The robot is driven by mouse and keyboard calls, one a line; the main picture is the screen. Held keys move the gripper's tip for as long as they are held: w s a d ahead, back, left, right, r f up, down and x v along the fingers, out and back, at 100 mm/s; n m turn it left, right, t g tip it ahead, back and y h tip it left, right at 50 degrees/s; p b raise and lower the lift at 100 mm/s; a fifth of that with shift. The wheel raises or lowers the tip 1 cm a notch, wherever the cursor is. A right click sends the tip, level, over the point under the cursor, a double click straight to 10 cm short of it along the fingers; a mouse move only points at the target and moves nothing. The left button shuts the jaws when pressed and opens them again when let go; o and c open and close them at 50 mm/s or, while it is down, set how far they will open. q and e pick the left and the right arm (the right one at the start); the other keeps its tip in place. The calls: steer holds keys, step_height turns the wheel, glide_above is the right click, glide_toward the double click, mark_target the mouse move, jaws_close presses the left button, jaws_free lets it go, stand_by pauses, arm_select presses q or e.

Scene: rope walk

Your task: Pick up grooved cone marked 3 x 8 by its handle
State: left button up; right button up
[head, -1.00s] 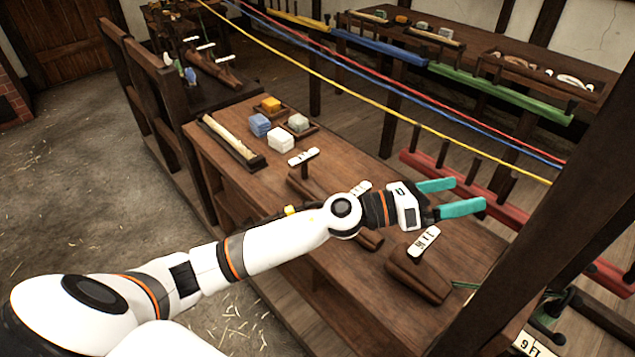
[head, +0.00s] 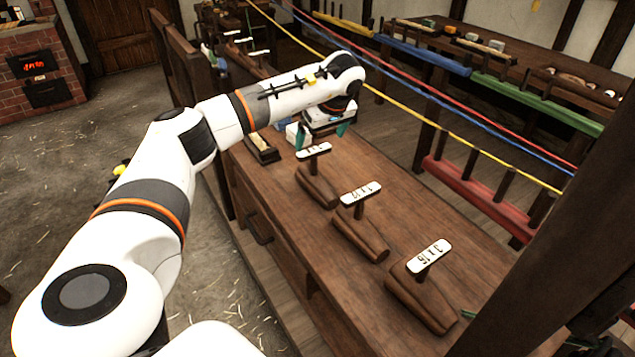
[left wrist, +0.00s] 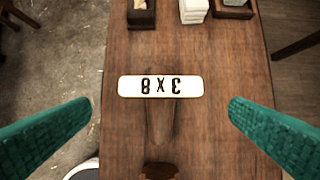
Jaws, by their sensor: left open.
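The grooved cone marked 3 x 8 (head: 318,188) lies on the bench as the farthest of three brown cones. Its handle carries a white label (head: 314,151). In the left wrist view the label (left wrist: 160,87) reads 3 x 8 upside down, and the cone body (left wrist: 160,125) shows below it. My left gripper (head: 323,137) is open and empty, pointing down just above and behind the handle in the head view. In the left wrist view its teal fingers stand wide on both sides of the label, not touching it. My right gripper is not in view.
Two more labelled cones, a middle one (head: 360,237) and a nearer, larger one (head: 420,300), lie on the wooden bench (head: 440,240). A white block (left wrist: 194,10) and a small tray (left wrist: 232,9) sit beyond. Coloured ropes run along the right. A dark post (head: 545,210) stands at right.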

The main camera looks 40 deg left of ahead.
mark_target(316, 150)
arm_select(q)
steer(key=p+x, duration=0.1)
steer(key=x, duration=0.8)
steer(key=shift+w+a, duration=0.1)
steer(key=c, duration=1.3)
